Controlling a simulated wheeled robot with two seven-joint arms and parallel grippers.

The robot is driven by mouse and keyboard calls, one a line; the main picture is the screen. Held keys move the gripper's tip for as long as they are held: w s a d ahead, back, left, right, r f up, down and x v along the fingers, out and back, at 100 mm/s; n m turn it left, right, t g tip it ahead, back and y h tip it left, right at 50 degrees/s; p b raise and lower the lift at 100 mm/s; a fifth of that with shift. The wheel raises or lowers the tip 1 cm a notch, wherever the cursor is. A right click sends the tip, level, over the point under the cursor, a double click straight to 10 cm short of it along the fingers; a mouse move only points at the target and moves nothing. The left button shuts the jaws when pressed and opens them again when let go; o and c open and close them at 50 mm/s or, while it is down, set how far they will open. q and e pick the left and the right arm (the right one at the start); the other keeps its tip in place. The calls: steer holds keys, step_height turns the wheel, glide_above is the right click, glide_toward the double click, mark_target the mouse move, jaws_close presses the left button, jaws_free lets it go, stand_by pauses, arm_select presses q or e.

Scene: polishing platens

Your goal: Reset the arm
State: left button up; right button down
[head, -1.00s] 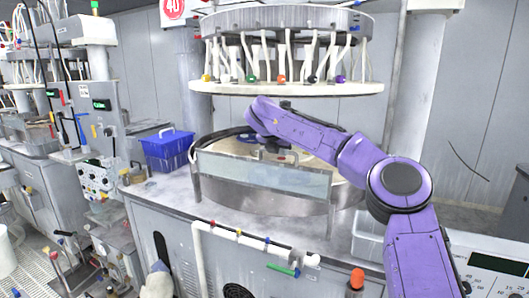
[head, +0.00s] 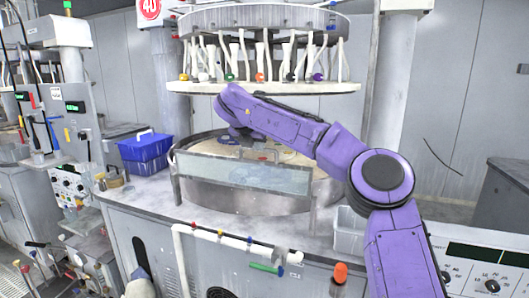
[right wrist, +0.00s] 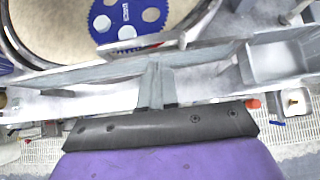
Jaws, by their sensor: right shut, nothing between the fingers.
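My right arm (head: 290,130) is purple and reaches in from the lower right of the head view, over the round polishing machine (head: 210,192). Its forearm slopes up to the left and the wrist bends down. My right gripper (head: 243,139) hangs above the platen, small and partly merged with the purple wrist. In the right wrist view the grey fingers (right wrist: 157,86) are together and hold nothing. Beyond them lie the pale platen (right wrist: 60,25) and a blue toothed disc (right wrist: 128,18). My left gripper is not in view.
A clear guard panel (head: 245,177) stands at the platen's front. A ring-shaped upper head (head: 262,88) with hoses hangs above the arm. A blue basket (head: 145,150) sits left on the counter. A clear bin (head: 349,232) is at right, also in the wrist view (right wrist: 285,57).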

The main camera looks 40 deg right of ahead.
steer(key=d+r+v, duration=0.1)
steer(key=v, duration=0.7)
steer(key=shift+w+r, duration=0.25)
steer(key=shift+r, duration=0.2)
